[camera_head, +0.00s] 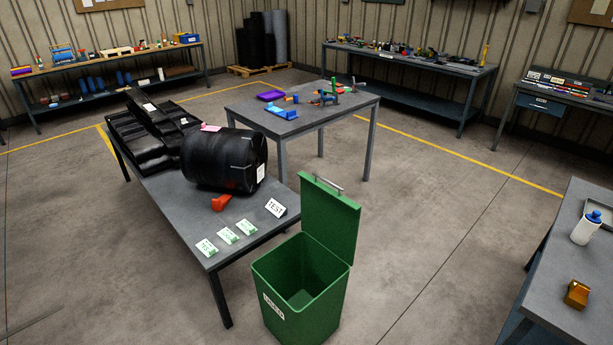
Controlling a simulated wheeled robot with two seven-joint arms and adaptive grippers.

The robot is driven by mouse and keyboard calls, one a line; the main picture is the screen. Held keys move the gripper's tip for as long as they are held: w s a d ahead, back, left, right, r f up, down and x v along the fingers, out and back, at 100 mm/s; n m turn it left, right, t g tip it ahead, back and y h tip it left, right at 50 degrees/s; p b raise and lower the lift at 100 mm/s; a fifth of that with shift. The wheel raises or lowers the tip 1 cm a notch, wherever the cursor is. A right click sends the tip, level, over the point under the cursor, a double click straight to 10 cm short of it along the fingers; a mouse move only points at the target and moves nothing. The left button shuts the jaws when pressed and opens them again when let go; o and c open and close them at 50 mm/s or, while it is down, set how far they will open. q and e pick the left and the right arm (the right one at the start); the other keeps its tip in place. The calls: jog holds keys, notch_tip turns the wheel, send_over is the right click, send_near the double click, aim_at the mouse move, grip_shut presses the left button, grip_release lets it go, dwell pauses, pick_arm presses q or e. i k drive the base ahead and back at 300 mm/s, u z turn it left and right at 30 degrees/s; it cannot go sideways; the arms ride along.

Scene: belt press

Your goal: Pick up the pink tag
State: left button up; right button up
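A small pink tag (211,128) lies on top of a large black roll (215,163), near its upper left edge. The black roll rests on its side on a long grey table (181,206). A white label shows on the roll's right end face. Neither of my grippers is in the head view, and nothing touches the tag.
The long table also holds black stacked belts (150,135), a red-orange tool (221,202), a white TEST sign (275,208) and several green-and-white cards (228,235). A green bin (341,222) with its lid open stands at the table's right. Bare floor (430,215) lies further right.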

aim_at(204, 128)
jog(key=u, duration=0.55)
jog(key=k, duration=0.6)
jog(key=u, duration=0.9)
jog(key=i, duration=1)
jog(key=u, duration=0.5)
jog(key=i, duration=3.9)
jog(key=z, duration=0.35)
jog(key=i, duration=1.4)
jog(key=z, duration=1.85)
jog(key=i, duration=1)
jog(key=z, duration=1.05)
jog(key=i, duration=0.25)
